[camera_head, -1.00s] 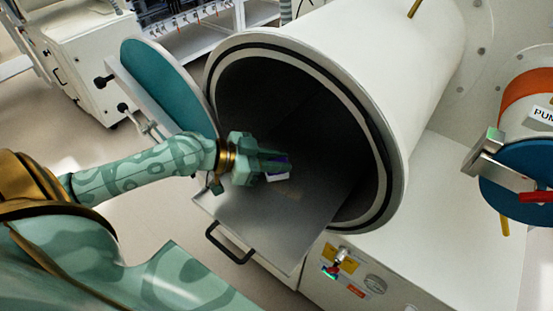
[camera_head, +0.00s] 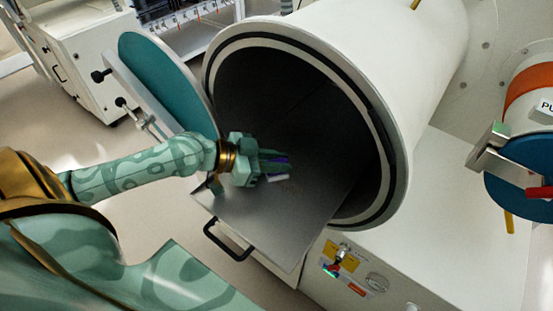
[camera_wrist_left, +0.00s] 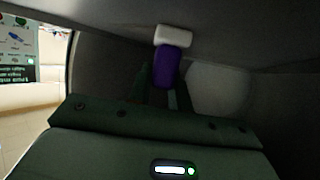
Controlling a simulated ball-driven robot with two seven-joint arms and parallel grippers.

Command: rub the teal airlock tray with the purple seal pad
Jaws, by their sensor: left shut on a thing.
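The airlock tray (camera_head: 275,222) is a flat grey metal sheet with a black front handle (camera_head: 225,245). It sticks out of the round airlock mouth beside the open teal door (camera_head: 165,82). My left gripper (camera_head: 276,165) is over the tray near the mouth, shut on the seal pad (camera_head: 278,178). The pad has a purple body and a white end facing the tray. It also shows between the fingers in the left wrist view (camera_wrist_left: 168,68). I cannot tell for sure whether the white end touches the tray. My right gripper is not in view.
The white airlock cylinder's rim (camera_head: 388,160) curves around the tray's back and right. A second port with a blue door (camera_head: 520,180) and an orange band stands at the right. A panel with a small valve (camera_head: 341,254) is below the tray.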

